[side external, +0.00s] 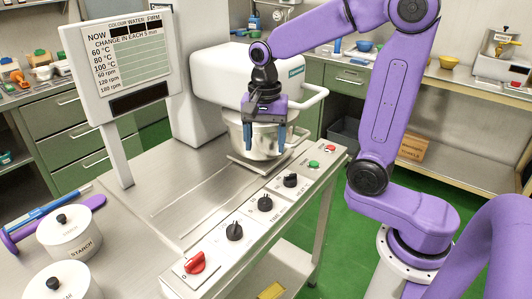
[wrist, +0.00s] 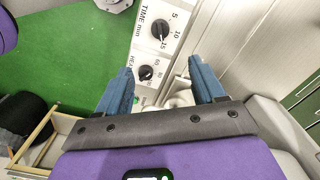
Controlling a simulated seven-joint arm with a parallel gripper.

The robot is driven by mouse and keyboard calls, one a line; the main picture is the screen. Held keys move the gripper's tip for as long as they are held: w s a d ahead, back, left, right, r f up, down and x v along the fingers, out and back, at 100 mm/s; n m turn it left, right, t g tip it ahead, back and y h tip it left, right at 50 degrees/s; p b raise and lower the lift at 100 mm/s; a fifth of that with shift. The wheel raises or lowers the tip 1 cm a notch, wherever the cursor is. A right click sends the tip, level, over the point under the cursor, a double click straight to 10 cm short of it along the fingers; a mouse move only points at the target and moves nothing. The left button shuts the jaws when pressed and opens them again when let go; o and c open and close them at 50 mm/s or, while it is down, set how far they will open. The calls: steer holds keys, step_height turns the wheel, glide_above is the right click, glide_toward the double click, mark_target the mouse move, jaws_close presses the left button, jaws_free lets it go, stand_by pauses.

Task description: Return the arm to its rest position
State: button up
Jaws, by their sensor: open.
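My purple gripper (side external: 264,146) is open and empty, its two blue fingers pointing down. In the side view it hangs in front of the steel kettle (side external: 236,133) and hides part of it. I cannot tell the exact gap between them. In the wrist view my gripper (wrist: 161,72) has its fingers spread apart, with nothing between them but the control panel behind. That panel (wrist: 180,18) shows a time knob (wrist: 159,28) and a heat knob (wrist: 146,72).
The machine's steel table (side external: 150,205) carries a red knob (side external: 195,263), black knobs, and green and red buttons on its front strip. A display board (side external: 120,65) stands at left. White lidded pots (side external: 70,238) sit at the front left. Green floor (side external: 345,235) is clear beside the table.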

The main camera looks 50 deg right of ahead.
steer(key=s+a+f+n, duration=0.1)
steer(key=s+f+n, duration=0.1)
steer(key=s+n, duration=0.8)
steer(key=s+a+f+n, duration=0.1)
steer(key=s+f+n, duration=0.1)
steer(key=s+n, duration=0.8)
steer(key=shift+s+n, duration=0.35)
steer(key=shift+n, duration=1.95)
